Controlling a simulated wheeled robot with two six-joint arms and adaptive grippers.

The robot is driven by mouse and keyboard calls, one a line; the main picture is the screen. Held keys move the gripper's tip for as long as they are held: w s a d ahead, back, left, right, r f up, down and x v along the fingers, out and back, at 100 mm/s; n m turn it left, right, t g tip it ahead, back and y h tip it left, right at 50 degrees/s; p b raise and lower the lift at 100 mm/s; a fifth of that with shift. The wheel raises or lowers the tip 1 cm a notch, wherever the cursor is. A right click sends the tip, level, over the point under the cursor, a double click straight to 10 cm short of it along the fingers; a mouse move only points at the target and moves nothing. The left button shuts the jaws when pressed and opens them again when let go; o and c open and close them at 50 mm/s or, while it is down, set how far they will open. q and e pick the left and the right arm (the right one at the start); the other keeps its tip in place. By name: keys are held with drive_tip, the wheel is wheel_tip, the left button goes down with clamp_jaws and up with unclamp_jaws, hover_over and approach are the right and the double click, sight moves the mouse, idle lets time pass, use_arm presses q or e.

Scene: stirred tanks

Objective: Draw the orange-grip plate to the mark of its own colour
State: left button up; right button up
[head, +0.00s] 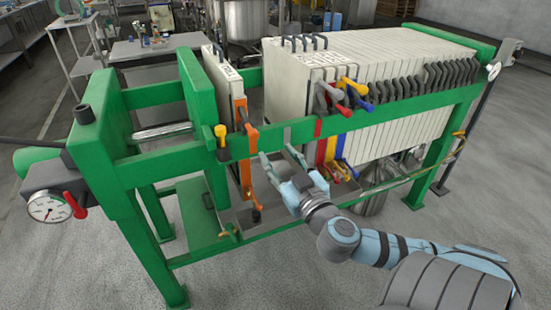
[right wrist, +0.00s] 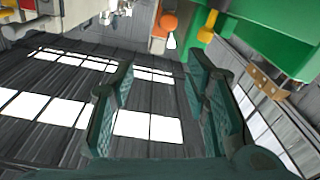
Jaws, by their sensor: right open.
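A pale plate (head: 226,74) stands apart from the main stack, close to the green pressing plate (head: 205,85). An orange strip (head: 240,108) runs down its near edge, and an orange bar continues below the green rail. I cannot tell which orange part is a grip and which a mark. My right gripper (head: 282,168) is open and empty just right of the orange bar, below the rail, apart from it. My left gripper is not in view.
The plate stack (head: 385,60) fills the right of the press, with several coloured handles and red, yellow and blue bands near its left end. The green rail (head: 300,128) crosses in front. A yellow handle (head: 220,131) is left of the orange strip. A gap separates plate and stack.

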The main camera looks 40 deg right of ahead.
drive_tip(key=s+m, duration=0.1)
drive_tip(key=s, duration=0.2)
drive_tip(key=m+p, duration=0.2)
drive_tip(key=m, duration=0.2)
approach(255, 138)
drive_tip(key=w, duration=0.2)
drive_tip(key=x, duration=0.4)
drive_tip(key=r+x, duration=0.1)
drive_tip(key=x, duration=0.1)
drive_tip(key=shift+s+d+b, duration=0.15)
drive_tip(key=shift+d+b, duration=0.25)
drive_tip(key=shift+d, duration=0.05)
drive_tip(key=w, duration=0.3)
drive_tip(key=shift+d+f+g, duration=0.2)
drive_tip(key=shift+f+g, duration=0.1)
drive_tip(key=shift+f, duration=0.1)
drive_tip(key=shift+w+d+f, duration=0.1)
drive_tip(key=shift+w, duration=0.1)
drive_tip(key=shift+s, duration=0.3)
drive_tip(key=shift+c, duration=1)
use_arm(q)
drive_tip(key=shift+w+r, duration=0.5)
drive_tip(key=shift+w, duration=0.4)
use_arm(e)
clamp_jaws()
